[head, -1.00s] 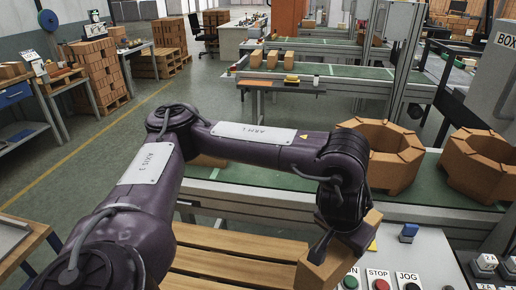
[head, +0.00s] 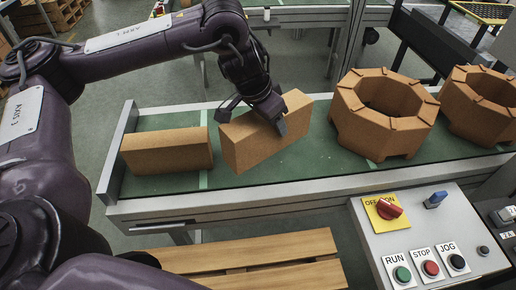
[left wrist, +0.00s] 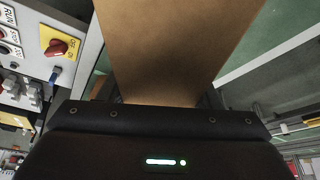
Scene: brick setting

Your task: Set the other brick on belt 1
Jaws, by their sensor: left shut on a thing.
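My left gripper (head: 252,116) is shut on a tan brick (head: 262,138) over the green belt (head: 200,180) of the near conveyor. The held brick sits at an angle across the belt. I cannot tell whether its underside touches the belt. In the left wrist view the held brick (left wrist: 178,50) fills the top middle. A second tan brick (head: 167,152) lies flat on the belt's left end, to the left of the held one and apart from it. My right gripper is not in view.
Two octagonal brick rings (head: 382,118) and (head: 482,100) stand on the belt to the right. A control panel (head: 420,235) with RUN, STOP and JOG buttons is at front right. A slatted wooden pallet (head: 270,255) is in front of the conveyor.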

